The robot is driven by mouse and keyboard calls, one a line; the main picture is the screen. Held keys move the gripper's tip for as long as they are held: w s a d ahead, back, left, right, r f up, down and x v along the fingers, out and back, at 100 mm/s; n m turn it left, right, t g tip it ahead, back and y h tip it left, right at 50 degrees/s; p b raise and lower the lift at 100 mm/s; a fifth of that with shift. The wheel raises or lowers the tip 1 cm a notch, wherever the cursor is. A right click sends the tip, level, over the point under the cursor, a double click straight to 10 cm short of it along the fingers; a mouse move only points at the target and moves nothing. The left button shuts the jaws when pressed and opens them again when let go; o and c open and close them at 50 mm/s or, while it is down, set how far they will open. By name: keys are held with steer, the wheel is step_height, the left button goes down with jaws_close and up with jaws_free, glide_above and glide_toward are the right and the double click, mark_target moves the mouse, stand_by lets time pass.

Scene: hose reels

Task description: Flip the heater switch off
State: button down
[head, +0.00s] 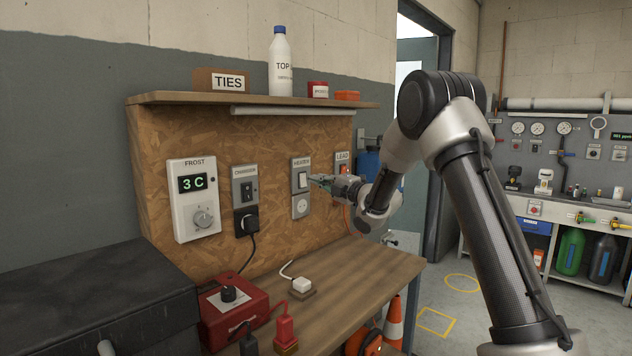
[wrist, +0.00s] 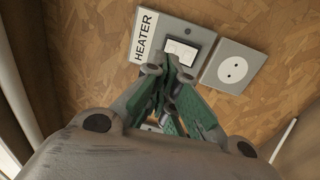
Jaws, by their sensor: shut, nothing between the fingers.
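The heater switch (head: 303,180) is a white rocker on a grey plate labelled HEATER, fixed to the chipboard panel. In the wrist view the rocker (wrist: 181,50) shows just beyond my fingertips, and its lower edge is partly covered by them. My gripper (head: 314,180) is shut and empty, its tips at the right side of the rocker in the head view. I cannot tell whether the tips touch it. It also shows in the wrist view (wrist: 172,66), with green-sided fingers together. Which way the rocker is tipped is not clear.
A white socket (head: 301,206) sits directly below the switch. The CHARGER switch (head: 245,190) and FROST thermostat (head: 194,200) are to the left, and the LEAD switch (head: 343,168) is to the right, partly behind my arm. A shelf (head: 180,98) overhangs the panel. A bench (head: 385,272) lies below.

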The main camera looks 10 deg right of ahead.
steer(key=s+d+r, duration=0.1)
steer(key=s+d, duration=0.3)
steer(key=s, duration=0.2)
steer(key=shift+d, duration=0.25)
